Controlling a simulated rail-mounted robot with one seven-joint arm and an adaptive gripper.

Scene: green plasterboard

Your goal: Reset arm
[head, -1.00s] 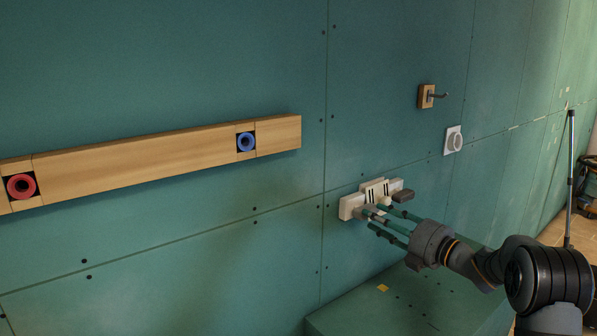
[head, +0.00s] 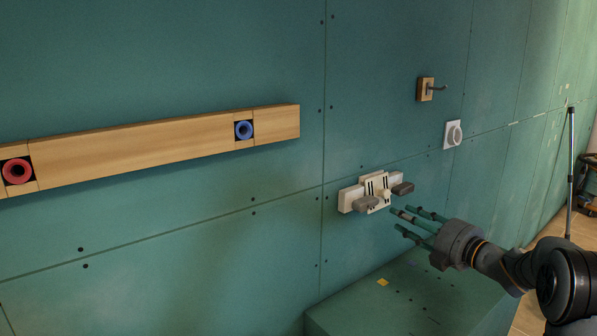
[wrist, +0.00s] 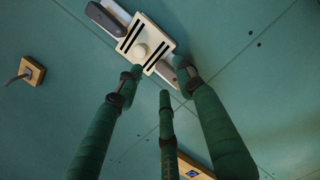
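My gripper (head: 405,216) has several long green fingers. They are spread apart and hold nothing, so it is open. It is just right of and below a white wall fixture (head: 378,185), with a visible gap in the head view. The fixture has a slotted plate, a round white knob and two grey blocks (head: 366,203) (head: 402,188). In the wrist view the fingertips (wrist: 152,85) overlap the lower edge of the fixture's plate (wrist: 135,28).
A wooden beam with a red ring (head: 17,171) and a blue ring (head: 244,130) is on the wall at left. A green ledge (head: 350,310) lies below.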

